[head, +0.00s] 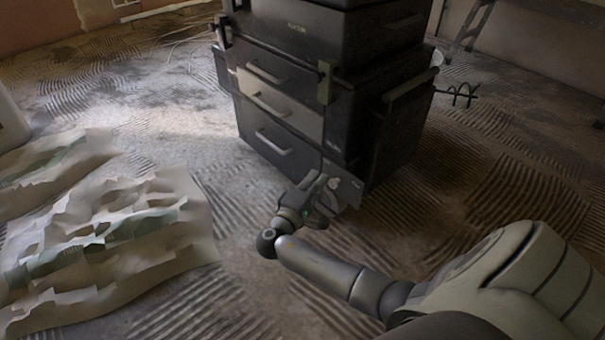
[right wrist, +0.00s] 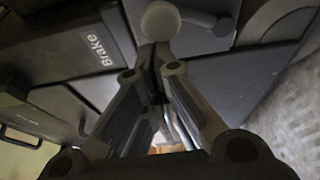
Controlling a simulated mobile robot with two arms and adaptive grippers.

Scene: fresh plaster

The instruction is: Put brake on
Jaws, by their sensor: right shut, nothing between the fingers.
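A black stacked tool trolley (head: 285,100) with drawers stands in the middle of the head view. A dark panel lettered "Brake" (right wrist: 85,45) shows at the upper left of the right wrist view. A pale round knob (right wrist: 160,20) and a short grey lever (right wrist: 205,18) beside it show at the top there. My right gripper (head: 327,184) is at the trolley's lower front corner. Its fingers (right wrist: 158,58) are shut and empty, with tips just below the knob in the picture; I cannot tell whether they touch it. My left gripper is not in view.
A crumpled pale sheet (head: 110,235) lies on the floor at the left. The ridged, plaster-marked floor (head: 500,150) is open right of the trolley. A dark stand (head: 480,25) is at the back right.

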